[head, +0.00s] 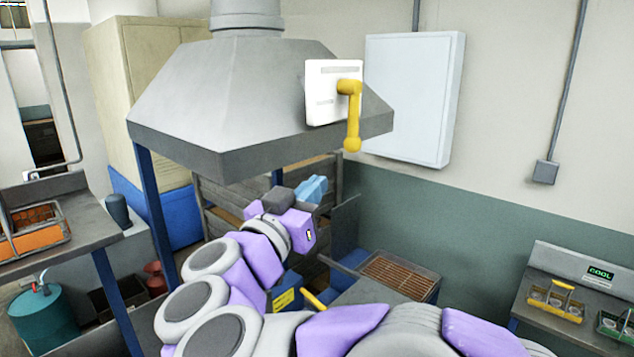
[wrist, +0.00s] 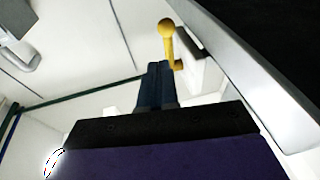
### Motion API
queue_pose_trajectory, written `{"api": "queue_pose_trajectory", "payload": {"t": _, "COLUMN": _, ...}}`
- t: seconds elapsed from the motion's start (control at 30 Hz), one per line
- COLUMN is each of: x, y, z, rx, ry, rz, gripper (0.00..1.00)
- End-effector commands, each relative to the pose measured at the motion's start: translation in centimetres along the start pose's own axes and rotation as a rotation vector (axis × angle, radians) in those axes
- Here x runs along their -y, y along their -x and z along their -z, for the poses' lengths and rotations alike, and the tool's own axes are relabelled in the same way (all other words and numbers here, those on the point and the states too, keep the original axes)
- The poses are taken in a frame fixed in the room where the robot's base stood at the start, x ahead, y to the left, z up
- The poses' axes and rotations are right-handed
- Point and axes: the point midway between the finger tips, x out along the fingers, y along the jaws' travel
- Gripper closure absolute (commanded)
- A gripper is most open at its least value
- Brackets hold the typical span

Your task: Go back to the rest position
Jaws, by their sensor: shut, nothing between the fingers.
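My gripper (head: 314,188) is in the middle of the head view, under the grey hood, with its blue fingers pointing up and to the right. In the wrist view the two blue fingers (wrist: 154,70) are together, with nothing seen between them. A yellow lever (head: 350,118) hangs down from a white box (head: 325,92) on the hood's front. The lever also shows in the wrist view (wrist: 168,38), beyond the fingertips. In the head view my gripper is below the lever and apart from it.
The grey hood (head: 225,110) overhangs my arm. A grate (head: 398,275) lies on a low bench behind the arm. A right-hand bench holds a yellow-handled rack (head: 555,302) and a green rack (head: 614,325). A left table carries an orange tray (head: 38,238). A blue post (head: 157,215) stands left of my arm.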

Motion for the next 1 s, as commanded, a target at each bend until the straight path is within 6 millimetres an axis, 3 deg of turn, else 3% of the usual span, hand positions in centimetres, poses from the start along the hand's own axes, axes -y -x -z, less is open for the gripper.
{"api": "queue_pose_trajectory", "payload": {"t": 0.23, "x": 2.4, "y": 0.5, "z": -0.6, "rx": -0.026, "ry": -0.061, "rz": 0.117, "gripper": 1.0}}
{"api": "queue_pose_trajectory", "payload": {"t": 0.37, "x": 4.2, "y": 0.5, "z": -1.2, "rx": -0.047, "ry": -0.141, "rz": 0.301, "gripper": 1.0}}
{"api": "queue_pose_trajectory", "payload": {"t": 0.57, "x": 6.2, "y": 2.2, "z": -3.7, "rx": -0.019, "ry": -0.202, "rz": 0.602, "gripper": 1.0}}
{"api": "queue_pose_trajectory", "payload": {"t": 0.77, "x": 7.3, "y": 5.9, "z": -9.6, "rx": 0.111, "ry": -0.165, "rz": 0.871, "gripper": 1.0}}
{"api": "queue_pose_trajectory", "payload": {"t": 0.9, "x": 7.1, "y": 9.2, "z": -15.8, "rx": 0.271, "ry": -0.093, "rz": 1.011, "gripper": 1.0}}
{"api": "queue_pose_trajectory", "payload": {"t": 1.0, "x": 5.8, "y": 11.4, "z": -21.0, "rx": 0.419, "ry": -0.03, "rz": 1.074, "gripper": 1.0}}
